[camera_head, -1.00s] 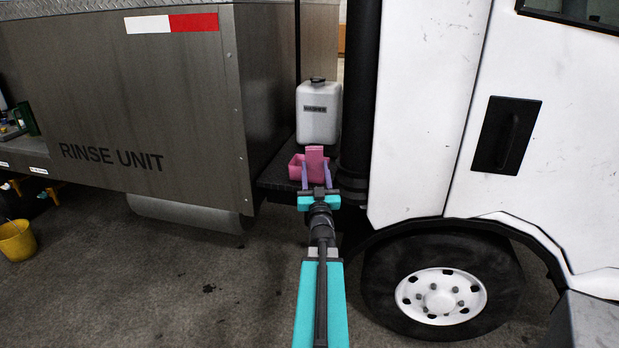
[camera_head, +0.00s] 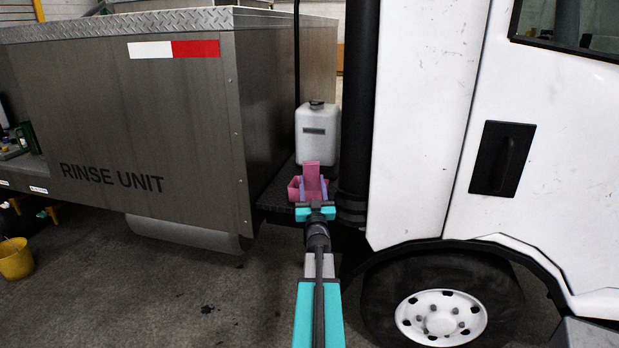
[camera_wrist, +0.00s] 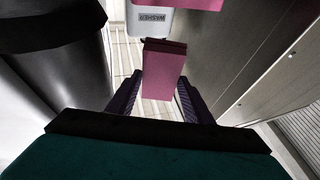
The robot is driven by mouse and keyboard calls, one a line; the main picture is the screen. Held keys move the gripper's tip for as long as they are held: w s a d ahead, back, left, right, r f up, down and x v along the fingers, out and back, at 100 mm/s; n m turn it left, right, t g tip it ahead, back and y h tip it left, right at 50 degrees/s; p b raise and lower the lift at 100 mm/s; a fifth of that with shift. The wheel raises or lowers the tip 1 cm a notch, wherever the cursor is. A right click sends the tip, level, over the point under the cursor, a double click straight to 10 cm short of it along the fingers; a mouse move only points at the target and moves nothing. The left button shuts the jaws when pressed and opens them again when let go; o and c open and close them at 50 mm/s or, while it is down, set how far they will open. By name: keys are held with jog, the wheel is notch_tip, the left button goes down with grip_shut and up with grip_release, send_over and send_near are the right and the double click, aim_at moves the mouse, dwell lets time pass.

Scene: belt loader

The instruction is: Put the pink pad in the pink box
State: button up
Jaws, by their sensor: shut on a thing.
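The pink pad (camera_head: 312,171) is a flat pink slab. My gripper (camera_head: 313,192) is shut on it, with one purple finger on each side, and holds it upright. The pink box (camera_head: 293,190) is a small open container on the dark ledge between the rinse unit and the white cab. In the head view the pad overlaps the box and hides part of it; its top stands above the rim. In the wrist view the pad (camera_wrist: 163,72) sits between the fingers, and part of the box (camera_wrist: 200,4) shows at the top edge, apart from the pad.
A white washer container (camera_head: 317,135) stands just behind the box. A black vertical pipe (camera_head: 357,110) is close on the right. The metal rinse unit (camera_head: 150,130) is on the left. A yellow bucket (camera_head: 15,260) stands on the floor at far left.

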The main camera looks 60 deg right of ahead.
jog(key=w+d+p, duration=0.3)
jog(key=w+d, duration=0.3)
jog(key=d, duration=0.3)
jog(key=shift+w, duration=0.35)
jog(key=shift+f+p, duration=0.1)
jog(key=shift+p, duration=0.2)
notch_tip(320, 180, down, 3)
jog(key=shift+f+p, duration=0.2)
jog(key=shift+p, duration=0.65)
jog(key=shift+f+b, duration=0.6)
jog(key=shift+b, duration=0.45)
jog(key=o, duration=0.9)
jog(key=shift+o, duration=0.2)
jog(key=shift+r+p, duration=0.2)
jog(key=shift+p, duration=0.15)
